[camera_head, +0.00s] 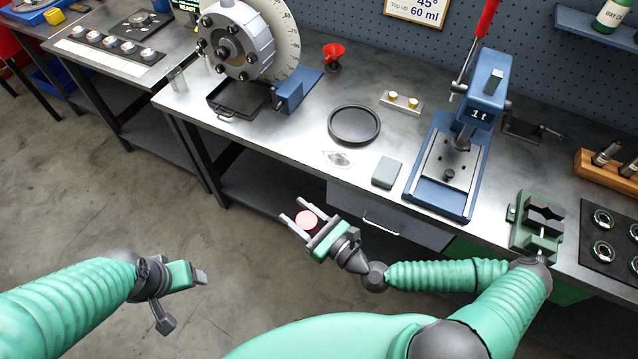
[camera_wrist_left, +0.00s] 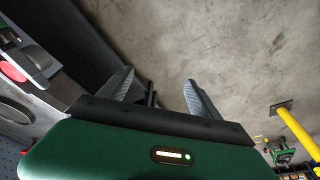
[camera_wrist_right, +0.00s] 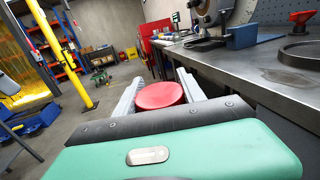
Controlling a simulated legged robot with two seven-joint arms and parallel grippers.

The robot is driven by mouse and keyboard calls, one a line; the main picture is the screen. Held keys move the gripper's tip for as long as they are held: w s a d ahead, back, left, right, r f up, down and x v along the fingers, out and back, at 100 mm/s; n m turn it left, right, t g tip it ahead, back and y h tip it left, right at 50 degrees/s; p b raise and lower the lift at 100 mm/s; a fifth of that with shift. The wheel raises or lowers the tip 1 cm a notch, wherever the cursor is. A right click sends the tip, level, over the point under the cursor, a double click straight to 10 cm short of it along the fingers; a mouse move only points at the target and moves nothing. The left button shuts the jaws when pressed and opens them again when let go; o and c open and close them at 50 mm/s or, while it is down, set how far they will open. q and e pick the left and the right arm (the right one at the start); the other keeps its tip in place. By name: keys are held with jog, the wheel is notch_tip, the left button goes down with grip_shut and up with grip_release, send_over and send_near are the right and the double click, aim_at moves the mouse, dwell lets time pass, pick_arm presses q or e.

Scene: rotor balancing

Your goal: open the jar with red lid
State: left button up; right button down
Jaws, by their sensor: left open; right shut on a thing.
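The jar's round red lid (camera_head: 307,219) shows from above between the fingers of my right gripper (camera_head: 293,210), in front of the bench edge and above the floor. In the right wrist view the red lid (camera_wrist_right: 160,95) lies between both fingers; the jar body below it is hidden. My right gripper is shut on the jar. My left gripper (camera_head: 185,303) is open and empty, lower left of the jar and well apart from it.
The metal bench (camera_head: 290,135) runs behind the jar. It carries a black ring tray (camera_head: 354,125), a grey block (camera_head: 386,172), a blue press (camera_head: 450,160), a green vise (camera_head: 538,222) and a large rotor device (camera_head: 240,45). Open floor lies around my left gripper.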

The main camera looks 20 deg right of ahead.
pick_arm(q)
jog(key=shift+w, duration=0.1)
jog(key=shift+c, duration=0.5)
jog(key=shift+d+m, duration=0.1)
jog(key=shift+m, duration=0.2)
jog(key=shift+c, duration=1.2)
jog(key=r+n+g, duration=0.2)
jog(key=n+g, duration=0.1)
jog(key=n, duration=2.5)
send_over(307, 227)
jog(key=a, duration=0.3)
notch_tip(307, 227, down, 8)
jog(key=shift+w+f+m, duration=0.2)
jog(key=shift+w+m, duration=0.1)
jog(key=shift+w, duration=0.1)
pick_arm(e)
jog(key=a+n+y, duration=0.1)
jog(key=s+a+f+g+y, duration=0.1)
jog(key=a, duration=0.1)
jog(key=a+f+n+g+y, duration=0.1)
jog(key=shift+s+a+f+n, duration=0.2)
jog(key=shift+s+a+n, duration=0.1)
jog(key=shift+s, duration=0.1)
